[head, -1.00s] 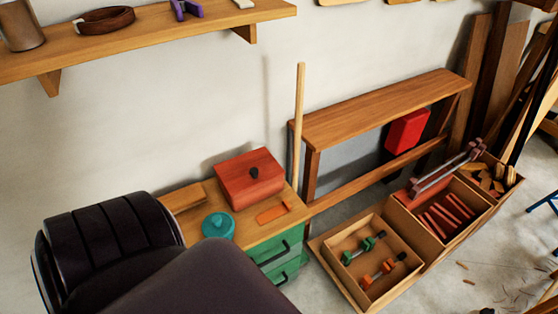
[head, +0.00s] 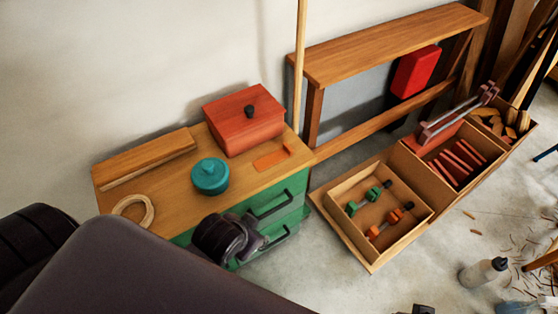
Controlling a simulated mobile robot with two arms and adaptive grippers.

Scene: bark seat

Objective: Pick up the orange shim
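The orange shim (head: 272,159) is a small flat piece with a raised end. It lies on the wooden top of the green drawer cabinet (head: 190,214), just in front of the red box (head: 243,120). My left gripper (head: 238,248) is dark and hangs in front of the cabinet's drawer fronts, lower and to the left of the shim, apart from it. Its fingers are bunched in dark shadow, so I cannot tell whether it is open. My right gripper is not seen.
A teal lidded pot (head: 210,177), a wood block (head: 150,160) and a pale ring (head: 147,212) share the cabinet top. A tall pole (head: 300,70) stands behind its right end. An open crate with clamps (head: 345,185) sits on the floor at right, near a bottle (head: 478,274).

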